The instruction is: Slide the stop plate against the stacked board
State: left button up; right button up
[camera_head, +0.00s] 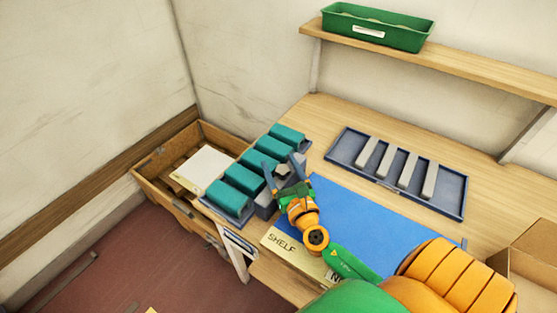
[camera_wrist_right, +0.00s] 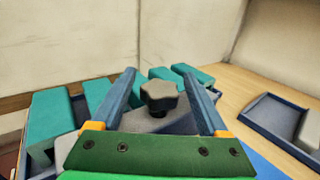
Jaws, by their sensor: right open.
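My right gripper (camera_head: 285,172) is open at the row of teal blocks, near the left edge of the blue mat. A dark grey lobed knob (camera_wrist_right: 159,95) stands between its fingers (camera_wrist_right: 158,77) in the right wrist view, with a gap on both sides. The knob sits over a grey block-like part (camera_wrist_right: 150,122); I cannot tell whether this is the stop plate. Several teal blocks (camera_head: 229,197) stand in a row on a blue-grey base. A pale flat board (camera_head: 205,168) lies in the wooden crate (camera_head: 150,178) at the left. My left gripper is not in view.
A blue tray (camera_head: 452,205) with several grey bars lies at the back right of the wooden table. The blue mat (camera_head: 360,220) looks clear beside my right arm. A green bin (camera_head: 376,27) stands on the wall shelf (camera_head: 460,62). A cardboard box (camera_head: 530,255) is at right.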

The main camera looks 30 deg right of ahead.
jog(key=shift+w+d, duration=0.15)
jog(key=shift+w, duration=0.55)
jog(key=shift+c, duration=0.2)
grip_shut()
dwell(0.8)
